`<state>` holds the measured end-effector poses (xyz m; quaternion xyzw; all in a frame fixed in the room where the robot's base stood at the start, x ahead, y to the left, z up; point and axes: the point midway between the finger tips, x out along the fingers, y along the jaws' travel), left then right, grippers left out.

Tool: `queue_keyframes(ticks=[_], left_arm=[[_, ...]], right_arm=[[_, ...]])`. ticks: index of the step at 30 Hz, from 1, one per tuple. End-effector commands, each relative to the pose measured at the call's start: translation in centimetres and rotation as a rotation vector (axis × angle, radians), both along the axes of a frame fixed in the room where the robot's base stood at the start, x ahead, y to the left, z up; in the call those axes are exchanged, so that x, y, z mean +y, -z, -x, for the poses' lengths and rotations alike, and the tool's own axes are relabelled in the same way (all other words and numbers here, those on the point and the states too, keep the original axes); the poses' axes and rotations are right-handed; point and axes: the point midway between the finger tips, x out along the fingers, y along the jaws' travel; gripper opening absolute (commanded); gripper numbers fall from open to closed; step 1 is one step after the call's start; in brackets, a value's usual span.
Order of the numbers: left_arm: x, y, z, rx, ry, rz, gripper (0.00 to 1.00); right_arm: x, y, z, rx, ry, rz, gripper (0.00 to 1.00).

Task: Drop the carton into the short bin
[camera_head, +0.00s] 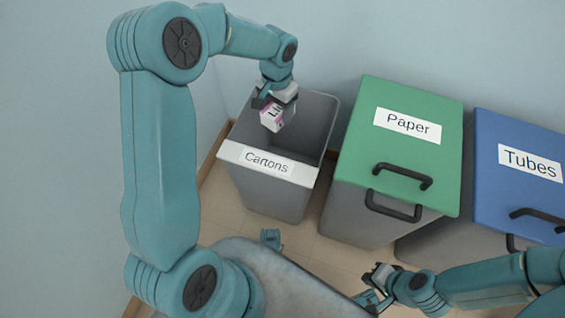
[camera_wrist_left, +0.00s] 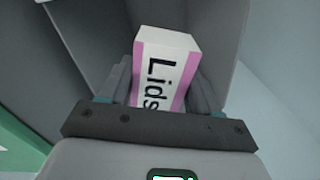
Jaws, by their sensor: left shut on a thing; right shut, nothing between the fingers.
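A small white and pink carton (camera_head: 274,117) marked "Lids" is held by my left gripper (camera_head: 269,104) over the open top of the grey bin (camera_head: 264,197) labelled "Cartons". In the left wrist view the carton (camera_wrist_left: 165,66) stands between the two fingers of my left gripper (camera_wrist_left: 162,95), which are shut on it. The bin's grey inner walls (camera_wrist_left: 95,40) show around and behind it there. My right gripper (camera_head: 372,290) is low at the bottom, away from the bins, shut and empty.
The "Cartons" bin has no lid. To its right stand a taller bin with a green "Paper" lid (camera_head: 412,140) and one with a blue "Tubes" lid (camera_head: 520,195), both closed, with black handles. A pale wall is behind; tiled floor (camera_head: 225,212) shows in front.

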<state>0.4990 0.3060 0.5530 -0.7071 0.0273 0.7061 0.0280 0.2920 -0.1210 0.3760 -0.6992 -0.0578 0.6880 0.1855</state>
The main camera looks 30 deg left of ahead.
Motion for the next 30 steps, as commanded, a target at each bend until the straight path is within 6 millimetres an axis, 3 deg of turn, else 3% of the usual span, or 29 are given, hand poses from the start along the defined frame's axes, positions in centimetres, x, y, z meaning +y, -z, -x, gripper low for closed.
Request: queue_keyframes(ticks=[12, 22, 23, 25, 30], left_arm=[[0.2, 5.1, 0.0, 0.000, 0.001, 0.000, 0.33], [0.1, 5.4, 0.0, 0.000, 0.000, 0.000, 0.33], [0.1, 5.4, 0.0, 0.000, 0.000, 0.000, 0.69], [0.1, 5.4, 0.0, 0.000, 0.000, 0.000, 0.91], [0.1, 5.4, 0.0, 0.000, 0.000, 0.000, 0.92]], right_arm=[[-0.7, 3.8, -0.8, -0.013, 0.032, 0.006, 0.00], [-0.8, 3.8, -0.9, -0.015, 0.035, 0.006, 0.00], [-0.8, 3.8, -0.9, -0.015, 0.035, 0.006, 0.00], [-0.8, 3.8, -0.9, -0.015, 0.035, 0.006, 0.00], [-0.8, 3.8, -0.9, -0.014, 0.034, 0.006, 0.00]])
